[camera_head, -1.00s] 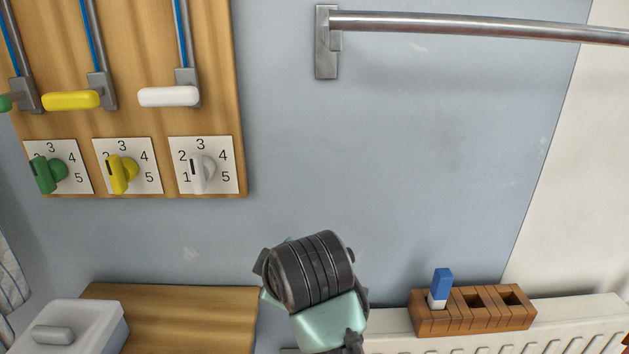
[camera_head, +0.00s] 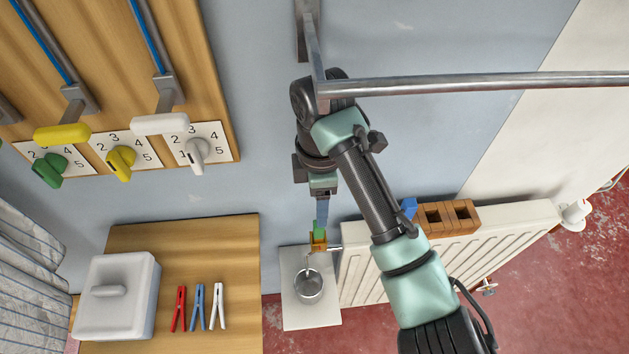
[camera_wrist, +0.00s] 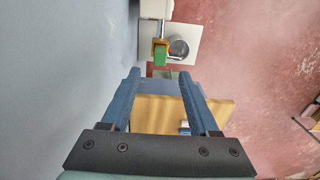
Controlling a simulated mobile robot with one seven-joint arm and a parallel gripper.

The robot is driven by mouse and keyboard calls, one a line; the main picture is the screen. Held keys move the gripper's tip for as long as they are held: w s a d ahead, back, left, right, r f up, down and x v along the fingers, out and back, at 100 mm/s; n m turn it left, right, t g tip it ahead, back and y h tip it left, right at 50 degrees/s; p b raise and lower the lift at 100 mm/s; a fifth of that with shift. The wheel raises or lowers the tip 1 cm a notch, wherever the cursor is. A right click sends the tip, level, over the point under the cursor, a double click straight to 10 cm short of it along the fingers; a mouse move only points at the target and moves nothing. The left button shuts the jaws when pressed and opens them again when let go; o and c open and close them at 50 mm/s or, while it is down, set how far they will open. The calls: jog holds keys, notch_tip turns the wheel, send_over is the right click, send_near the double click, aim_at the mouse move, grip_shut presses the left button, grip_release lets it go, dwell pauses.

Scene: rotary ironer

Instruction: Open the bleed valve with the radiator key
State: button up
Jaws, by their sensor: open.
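A brass-coloured fitting (camera_head: 318,243), apparently the bleed valve, sits at the left end of the white radiator (camera_head: 362,262). A small green block (camera_head: 320,228) is on it, perhaps the key's handle; I cannot tell for sure. In the wrist view the green block (camera_wrist: 160,58) and brass part (camera_wrist: 160,44) show beyond my fingertips, roughly between them. My gripper (camera_head: 322,214) is open with blue fingers, pointing down just above the green block. In the wrist view my gripper (camera_wrist: 163,76) shows no clear grip on anything. The blue piece (camera_head: 409,207) in the wooden block is partly hidden by my arm.
The wooden block (camera_head: 462,214) is on the radiator. A metal rail (camera_head: 470,84) crosses above near my arm. A wooden table (camera_head: 235,290) with pegs and a white box (camera_head: 116,296) stands left.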

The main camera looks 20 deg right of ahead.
aim_at(319, 231)
notch_tip(319, 231, down, 10)
jog(key=b, duration=0.4)
jog(key=shift+f, duration=0.85)
